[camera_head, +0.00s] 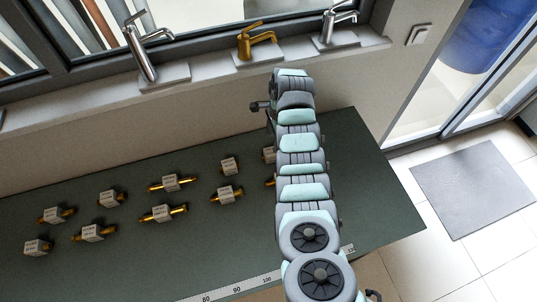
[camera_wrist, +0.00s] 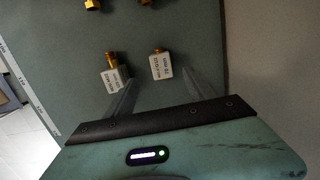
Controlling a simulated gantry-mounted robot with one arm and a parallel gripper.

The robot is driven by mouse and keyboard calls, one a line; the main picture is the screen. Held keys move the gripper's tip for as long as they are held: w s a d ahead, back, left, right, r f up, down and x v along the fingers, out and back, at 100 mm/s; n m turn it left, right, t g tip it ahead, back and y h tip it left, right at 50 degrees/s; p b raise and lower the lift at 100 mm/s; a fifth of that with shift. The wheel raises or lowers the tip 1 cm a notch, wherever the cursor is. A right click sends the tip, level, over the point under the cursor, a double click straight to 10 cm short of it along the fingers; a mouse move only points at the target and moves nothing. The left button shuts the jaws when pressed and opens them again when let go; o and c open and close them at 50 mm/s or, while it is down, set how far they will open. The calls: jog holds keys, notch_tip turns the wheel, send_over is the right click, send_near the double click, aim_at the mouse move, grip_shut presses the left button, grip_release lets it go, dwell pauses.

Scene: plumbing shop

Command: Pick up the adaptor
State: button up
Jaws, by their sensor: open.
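Several brass fittings with white label tags lie on the dark green table; the labels are too small to read, so I cannot tell which is the adaptor. In the wrist view, one tagged fitting (camera_wrist: 161,66) lies between and just beyond the tips of my gripper (camera_wrist: 160,77). Another tagged fitting (camera_wrist: 115,77) lies to its left, by the left finger. The jaws are open and nothing is held.
More tagged brass fittings, such as a long one (camera_head: 163,213) and a short one (camera_head: 38,247), lie in two rows on the table (camera_head: 345,150). A ruler strip (camera_head: 237,289) runs along the front edge. Taps, including a brass one (camera_head: 257,42), stand on the sill behind a wall.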

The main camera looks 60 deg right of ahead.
aim_at(271, 151)
jog(key=f, duration=0.5)
jog(key=shift+w+a+f, duration=0.15)
jog(key=shift+w+a, duration=0.05)
jog(key=shift+a, duration=0.1)
jog(key=shift+d+f+b, duration=0.15)
jog(key=shift+f+b, duration=0.4)
jog(key=shift+f, duration=0.1)
notch_tip(271, 151, down, 4)
jog(key=b, duration=0.3)
jog(key=shift+w+b, duration=0.15)
jog(key=shift+b, duration=0.2)
grip_shut()
